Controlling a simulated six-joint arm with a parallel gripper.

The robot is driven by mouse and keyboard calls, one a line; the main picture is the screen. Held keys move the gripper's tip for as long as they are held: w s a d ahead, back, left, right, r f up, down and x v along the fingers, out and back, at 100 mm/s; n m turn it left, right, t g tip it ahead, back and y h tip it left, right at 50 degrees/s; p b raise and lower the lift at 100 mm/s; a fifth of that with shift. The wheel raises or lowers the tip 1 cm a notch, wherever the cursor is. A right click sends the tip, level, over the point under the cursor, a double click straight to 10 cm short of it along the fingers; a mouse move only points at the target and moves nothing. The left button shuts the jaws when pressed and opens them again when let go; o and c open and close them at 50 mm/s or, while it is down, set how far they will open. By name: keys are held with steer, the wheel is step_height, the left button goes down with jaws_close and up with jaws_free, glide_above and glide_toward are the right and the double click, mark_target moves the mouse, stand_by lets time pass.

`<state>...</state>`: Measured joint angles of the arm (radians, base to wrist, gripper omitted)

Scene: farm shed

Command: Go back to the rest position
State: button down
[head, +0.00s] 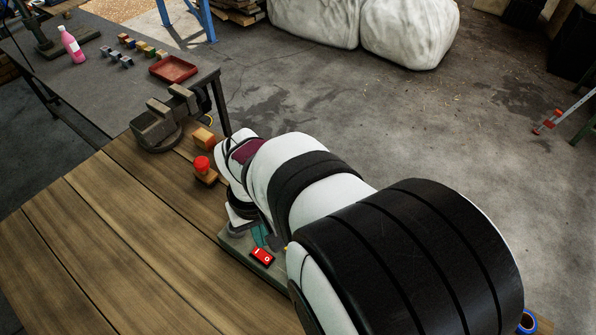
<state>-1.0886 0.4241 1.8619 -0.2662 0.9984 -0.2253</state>
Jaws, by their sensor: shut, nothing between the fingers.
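My white and black arm reaches from the lower right up over the wooden bench (105,245) in the head view. Its far end is above the bench's right edge, close to the small red and orange things there. My gripper's fingers do not show; the arm's own links hide that area. No held object is visible.
A grey vise (160,127) stands at the bench's far end. An orange block (204,138) and a red-topped piece (202,165) are near the arm. A red switch (262,256) lies beside it. A red tray (173,69) and pink bottle (71,45) are farther back. The bench's left is clear.

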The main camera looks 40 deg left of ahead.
steer(key=w+d+r+m, duration=0.2)
steer(key=d+r+m, duration=0.15)
steer(key=d, duration=0.45)
steer(key=w+d+r+m, duration=0.2)
steer(key=d+r+m, duration=0.15)
steer(key=d, duration=0.45)
steer(key=s+d+m+y, duration=0.1)
steer(key=s+d+m, duration=0.3)
steer(key=d, duration=0.3)
steer(key=s+d+r+m, duration=0.1)
steer(key=s+d+m, duration=0.4)
steer(key=d+m, duration=0.1)
steer(key=shift+d+r+m+y, duration=0.15)
steer(key=shift+d+m+y, duration=0.2)
steer(key=shift+d, duration=0.35)
